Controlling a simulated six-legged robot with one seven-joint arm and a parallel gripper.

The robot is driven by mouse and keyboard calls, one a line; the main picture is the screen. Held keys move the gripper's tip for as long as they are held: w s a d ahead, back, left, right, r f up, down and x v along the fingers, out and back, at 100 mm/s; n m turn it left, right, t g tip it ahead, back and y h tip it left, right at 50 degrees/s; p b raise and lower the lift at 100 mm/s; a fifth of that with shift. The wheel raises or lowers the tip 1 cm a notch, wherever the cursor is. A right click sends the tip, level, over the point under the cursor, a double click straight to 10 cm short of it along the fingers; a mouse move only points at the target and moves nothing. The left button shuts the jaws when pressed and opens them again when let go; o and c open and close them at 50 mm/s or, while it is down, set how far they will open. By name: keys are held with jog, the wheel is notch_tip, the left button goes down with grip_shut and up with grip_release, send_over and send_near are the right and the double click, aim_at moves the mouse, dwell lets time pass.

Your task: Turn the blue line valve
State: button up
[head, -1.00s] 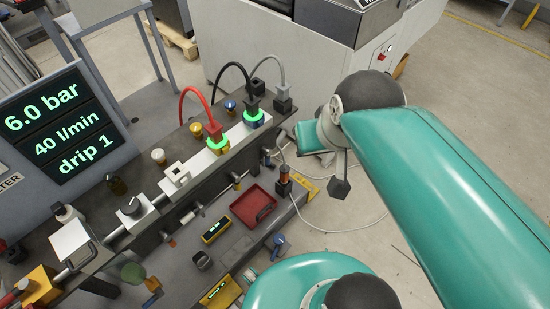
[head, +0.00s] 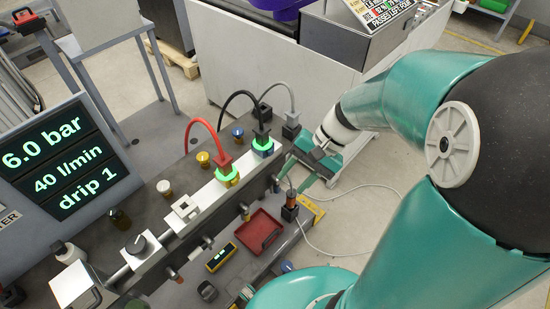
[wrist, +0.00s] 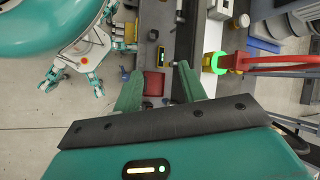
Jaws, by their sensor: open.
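The black hose ends in a blue connector (head: 263,147) with a lit green ring, on the pale rail of the bench. Small fittings line the bench front below the rail, one of them under the blue connector (head: 275,185). They are too small for me to tell which is the blue line valve or how its handle is turned. My gripper (head: 305,172) is at the right end of the bench, apart from the blue connector. In the wrist view my gripper (wrist: 160,68) is open with nothing between its green fingers; a red tray lies beyond them.
A red hose with a yellow connector (head: 227,174) and a grey hose plug (head: 291,127) stand beside the black hose. The display (head: 66,158) reads 6.0 bar, 40 l/min, drip 1.

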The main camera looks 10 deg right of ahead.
jog(key=w+d+f+m+y, duration=0.2)
jog(key=w+f+m+y, duration=0.25)
jog(key=f, duration=0.25)
jog(key=m+t+y, duration=0.4)
jog(key=m+t, duration=0.4)
jog(key=m, duration=0.2)
send_near(276, 184)
jog(key=s+r, duration=0.4)
jog(key=r, duration=0.1)
notch_tip(276, 184, down, 8)
jog(key=s+d+m+t+h, duration=0.2)
jog(key=d+m+t+h, duration=0.1)
jog(key=m+t, duration=0.3)
jog(key=x, duration=1.4)
jog(key=shift+f, duration=0.1)
grip_shut()
